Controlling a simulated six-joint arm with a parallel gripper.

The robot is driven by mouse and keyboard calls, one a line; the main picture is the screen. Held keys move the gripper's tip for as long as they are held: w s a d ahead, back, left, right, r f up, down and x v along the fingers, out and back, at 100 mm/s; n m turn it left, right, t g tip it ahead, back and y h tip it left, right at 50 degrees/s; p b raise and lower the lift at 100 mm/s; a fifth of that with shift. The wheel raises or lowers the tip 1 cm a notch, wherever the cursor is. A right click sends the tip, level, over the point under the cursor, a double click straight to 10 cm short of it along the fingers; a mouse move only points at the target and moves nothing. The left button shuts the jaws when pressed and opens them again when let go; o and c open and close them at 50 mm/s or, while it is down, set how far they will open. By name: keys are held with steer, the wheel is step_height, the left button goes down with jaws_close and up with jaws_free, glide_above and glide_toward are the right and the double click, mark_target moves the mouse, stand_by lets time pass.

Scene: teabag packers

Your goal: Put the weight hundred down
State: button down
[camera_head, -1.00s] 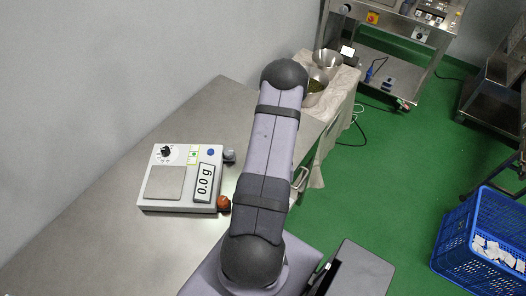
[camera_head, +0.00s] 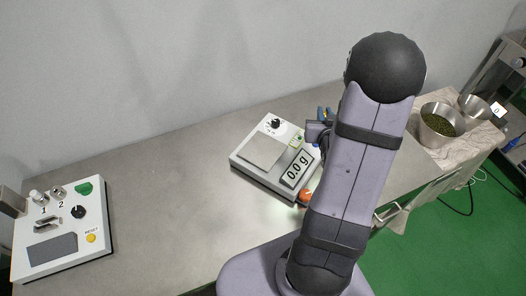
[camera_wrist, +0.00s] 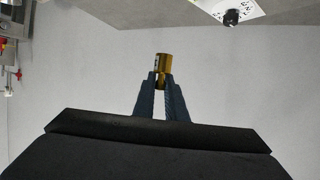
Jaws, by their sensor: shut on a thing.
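A small brass-coloured weight (camera_wrist: 161,61) shows in the wrist view between the fingertips of my gripper (camera_wrist: 161,78), which is shut on it. Any marking on the weight is too small to read. In the head view my arm hides most of the gripper, and the weight cannot be made out. The white scale (camera_head: 236,158) stands on the steel table, just left of my arm. Its pan (camera_head: 262,150) is empty, and its display (camera_head: 297,168) reads 0.0 g. Part of a white panel with a black knob (camera_wrist: 231,17) shows at the top right of the wrist view.
An orange-red round thing (camera_head: 306,194) sits by the scale's front corner. A white control box (camera_head: 62,262) stands at the left. Metal bowls (camera_head: 440,125), one with green leaves, stand on a covered table at the right. The steel table (camera_head: 165,200) is clear between box and scale.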

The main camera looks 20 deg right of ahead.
steer(key=w+a+r+n+t+y, duration=0.1)
steer(key=w+a+r+n+y, duration=0.15)
steer(key=w+a, duration=0.3)
steer(key=n+y+b, duration=0.1)
steer(key=n+y, duration=0.4)
steer(key=y, duration=0.2)
glide_above(263, 149)
step_height(263, 149, down, 5)
steer(key=shift+h, duration=0.35)
steer(key=shift+s+f, duration=0.1)
steer(key=shift+f, duration=3.1)
steer(key=shift+f+p, duration=0.45)
steer(key=shift+f, duration=1.4)
steer(key=shift+f, duration=0.1)
steer(key=shift+f, duration=0.15)
steer(key=c, duration=1.8)
jaws_free()
